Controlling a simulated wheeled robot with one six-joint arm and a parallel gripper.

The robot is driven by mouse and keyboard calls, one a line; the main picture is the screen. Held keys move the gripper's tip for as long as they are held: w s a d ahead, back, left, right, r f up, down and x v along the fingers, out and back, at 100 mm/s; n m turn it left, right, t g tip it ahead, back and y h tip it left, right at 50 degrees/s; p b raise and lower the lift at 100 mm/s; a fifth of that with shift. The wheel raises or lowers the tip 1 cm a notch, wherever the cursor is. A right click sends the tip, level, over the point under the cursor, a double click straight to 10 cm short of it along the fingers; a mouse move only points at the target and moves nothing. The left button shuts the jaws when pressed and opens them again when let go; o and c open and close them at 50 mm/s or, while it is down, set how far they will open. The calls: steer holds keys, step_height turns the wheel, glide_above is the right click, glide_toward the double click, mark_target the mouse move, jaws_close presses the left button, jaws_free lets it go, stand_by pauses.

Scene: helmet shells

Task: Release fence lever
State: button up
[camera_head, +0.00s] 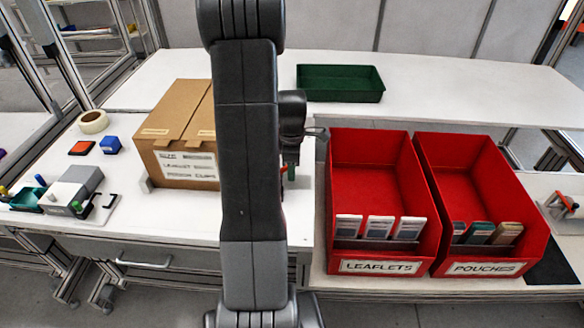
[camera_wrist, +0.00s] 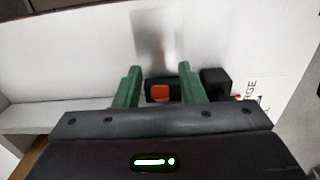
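In the wrist view my gripper (camera_wrist: 160,78) has two green fingers spread well apart, with a gap between them. A small orange part on a dark base, which looks like the fence lever (camera_wrist: 160,93), shows between the fingers, with no clear contact on either side. In the head view my gripper (camera_head: 290,168) points down at the white bench's right edge, right of the cardboard carton. My arm hides much of that area, and the lever cannot be made out clearly there.
A black block (camera_wrist: 217,82) sits just right of the lever. The cardboard carton (camera_head: 178,130) stands left of my arm. Red bins labelled leaflets (camera_head: 372,160) and pouches (camera_head: 472,165) stand at right. A green tray (camera_head: 340,96) lies behind on the white table.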

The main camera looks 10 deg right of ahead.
steer(key=shift+f, duration=0.15)
steer(key=shift+c, duration=0.5)
jaws_close()
steer(key=h, duration=0.1)
steer(key=a+r+g+h, duration=0.1)
steer(key=h, duration=0.1)
steer(key=shift+b, duration=0.4)
steer(key=shift+w+a+r+g+h, duration=0.1)
steer(key=shift+a+r+g+h, duration=0.1)
steer(key=shift+h, duration=0.4)
steer(key=shift+w+a+r+g+h, duration=0.1)
steer(key=shift+r+h, duration=0.05)
steer(key=shift+h, duration=0.45)
